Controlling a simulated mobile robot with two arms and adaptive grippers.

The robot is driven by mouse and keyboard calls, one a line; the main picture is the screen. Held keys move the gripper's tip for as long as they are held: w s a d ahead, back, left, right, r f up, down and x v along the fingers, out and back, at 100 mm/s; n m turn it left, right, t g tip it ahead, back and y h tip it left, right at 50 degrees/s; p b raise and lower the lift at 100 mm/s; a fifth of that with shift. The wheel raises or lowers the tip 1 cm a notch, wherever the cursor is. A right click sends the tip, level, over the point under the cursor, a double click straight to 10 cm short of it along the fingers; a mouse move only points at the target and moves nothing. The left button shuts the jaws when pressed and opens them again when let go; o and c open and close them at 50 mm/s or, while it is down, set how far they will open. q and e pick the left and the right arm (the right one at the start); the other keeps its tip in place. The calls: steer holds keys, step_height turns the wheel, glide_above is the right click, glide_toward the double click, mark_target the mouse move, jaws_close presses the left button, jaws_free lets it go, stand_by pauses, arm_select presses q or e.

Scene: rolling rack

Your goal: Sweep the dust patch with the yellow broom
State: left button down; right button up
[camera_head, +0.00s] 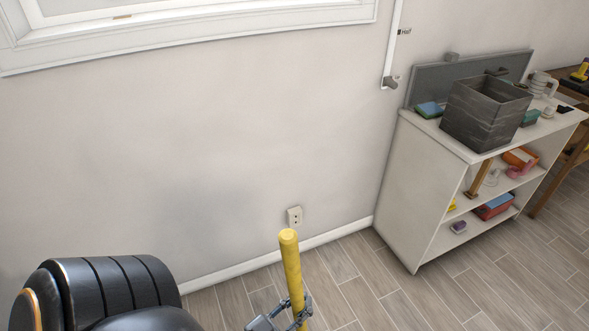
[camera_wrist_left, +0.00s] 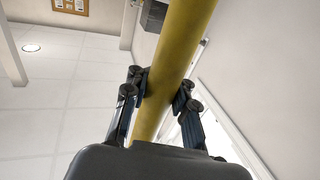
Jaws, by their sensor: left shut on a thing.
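The yellow broom (camera_head: 291,266) stands nearly upright at the bottom middle of the head view. Only the upper part of its handle shows; its bristles are out of view. My left gripper (camera_head: 286,316) is shut around the handle near the bottom edge. In the left wrist view the fingers of my left gripper (camera_wrist_left: 160,88) are on both sides of the yellow handle (camera_wrist_left: 176,50), which runs up and slightly right between them. My right gripper is not in view. No dust patch shows in either view.
A white shelf unit (camera_head: 410,190) stands against the wall at the right, with a dark grey box (camera_head: 484,115) on top and small items on its shelves. Wood-look floor (camera_head: 365,290) is clear between broom and shelf.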

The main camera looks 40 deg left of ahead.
mark_target(294, 312)
arm_select(q)
steer(key=w+d+b, duration=0.2)
steer(key=w+b, duration=0.2)
steer(key=w, duration=2.3)
steer(key=s+a+p, duration=0.2)
steer(key=s+p, duration=0.6)
steer(key=s, duration=2.2)
steer(key=shift+f+p, duration=0.2)
steer(key=shift+p, duration=0.2)
